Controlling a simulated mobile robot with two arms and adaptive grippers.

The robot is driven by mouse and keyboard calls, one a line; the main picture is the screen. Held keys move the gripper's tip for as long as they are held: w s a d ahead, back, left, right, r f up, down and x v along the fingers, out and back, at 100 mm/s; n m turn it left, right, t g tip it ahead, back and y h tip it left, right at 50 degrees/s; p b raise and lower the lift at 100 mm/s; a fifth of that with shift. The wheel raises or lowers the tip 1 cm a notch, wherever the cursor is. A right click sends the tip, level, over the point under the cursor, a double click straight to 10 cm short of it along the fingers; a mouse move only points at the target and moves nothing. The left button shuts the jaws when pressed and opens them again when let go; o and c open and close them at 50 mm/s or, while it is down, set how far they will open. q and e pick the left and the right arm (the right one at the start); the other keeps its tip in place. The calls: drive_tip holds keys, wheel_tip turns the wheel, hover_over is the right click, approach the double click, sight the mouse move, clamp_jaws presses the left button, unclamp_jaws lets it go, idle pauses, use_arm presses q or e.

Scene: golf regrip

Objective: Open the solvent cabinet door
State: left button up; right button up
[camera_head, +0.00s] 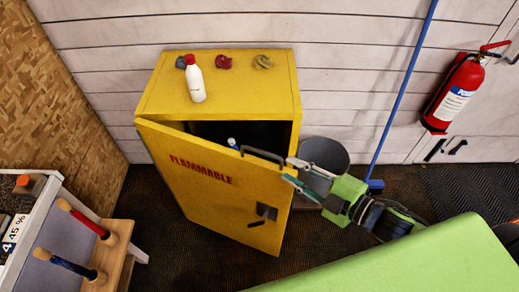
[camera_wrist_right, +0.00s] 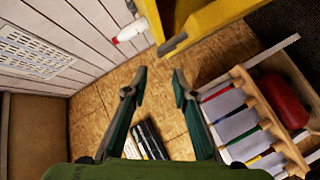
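The yellow solvent cabinet (camera_head: 220,88) stands against the wall. Its door (camera_head: 205,195), marked FLAMMABLE, is partly open, swung out from its left side, with a dark gap behind its top edge. A dark bar handle (camera_head: 262,155) is near the door's top right, and a dark latch (camera_head: 264,212) sits lower. My right gripper (camera_head: 291,171) is at the door's free edge, by the handle's right end; I cannot tell if it touches. In the right wrist view its fingers (camera_wrist_right: 159,73) are apart with nothing between them, and a dark bar (camera_wrist_right: 173,44) lies just beyond. My left gripper is not in view.
A white bottle (camera_head: 195,82) and small items stand on the cabinet top. A grey bin (camera_head: 325,152) is right of the cabinet, near a blue pole (camera_head: 405,85). A wooden rack (camera_head: 112,248) stands at lower left. A fire extinguisher (camera_head: 455,92) hangs at right.

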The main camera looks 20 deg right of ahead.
sight(260, 151)
drive_tip(key=p+x, duration=0.2)
drive_tip(key=x, duration=0.9)
drive_tip(key=shift+w, duration=0.1)
drive_tip(key=shift+w+a+f+p, duration=0.2)
drive_tip(key=shift+w+a+p, duration=0.1)
drive_tip(key=shift+w+a, duration=0.15)
clamp_jaws()
